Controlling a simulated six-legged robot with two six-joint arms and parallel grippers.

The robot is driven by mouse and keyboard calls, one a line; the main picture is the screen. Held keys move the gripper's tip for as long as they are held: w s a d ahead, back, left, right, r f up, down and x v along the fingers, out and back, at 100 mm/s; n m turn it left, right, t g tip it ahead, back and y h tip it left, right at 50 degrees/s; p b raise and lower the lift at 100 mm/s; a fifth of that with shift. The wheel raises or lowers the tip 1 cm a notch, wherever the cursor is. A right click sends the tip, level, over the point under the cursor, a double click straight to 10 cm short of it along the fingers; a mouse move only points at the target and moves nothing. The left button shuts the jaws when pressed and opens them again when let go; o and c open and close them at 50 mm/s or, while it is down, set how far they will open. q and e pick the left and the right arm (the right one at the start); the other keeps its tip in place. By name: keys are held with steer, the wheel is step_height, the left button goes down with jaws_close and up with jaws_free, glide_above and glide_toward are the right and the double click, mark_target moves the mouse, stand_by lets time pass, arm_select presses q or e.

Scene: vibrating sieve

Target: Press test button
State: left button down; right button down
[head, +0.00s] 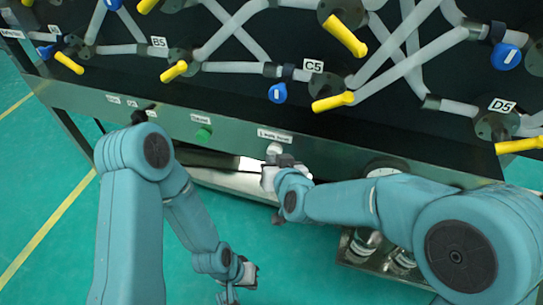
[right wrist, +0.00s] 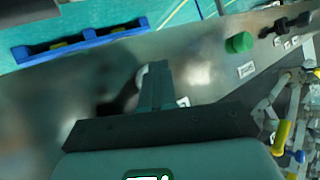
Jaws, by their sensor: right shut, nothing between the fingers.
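A steel front panel carries a pale round button (head: 274,148) under a small white label (head: 275,136), whose text is too blurred to read surely. My right gripper (head: 280,160) is shut and empty, with its tips right at this button. In the right wrist view, the shut fingers (right wrist: 154,70) point at the panel and partly hide the pale button (right wrist: 142,74). I cannot tell whether they touch. A green button (head: 203,134) sits to the left on the panel and also shows in the right wrist view (right wrist: 239,42). My left gripper (head: 240,280) hangs low, away from the panel.
A black switch (head: 143,115) sits on the panel's left part. Above the panel are grey pipes with yellow handles (head: 344,36) and blue handles (head: 277,93). Glass jars (head: 364,241) stand below, at the right. Green floor is open at the left.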

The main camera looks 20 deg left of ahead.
steer(key=shift+r, duration=0.1)
steer(key=s, duration=0.6)
stand_by(0.8)
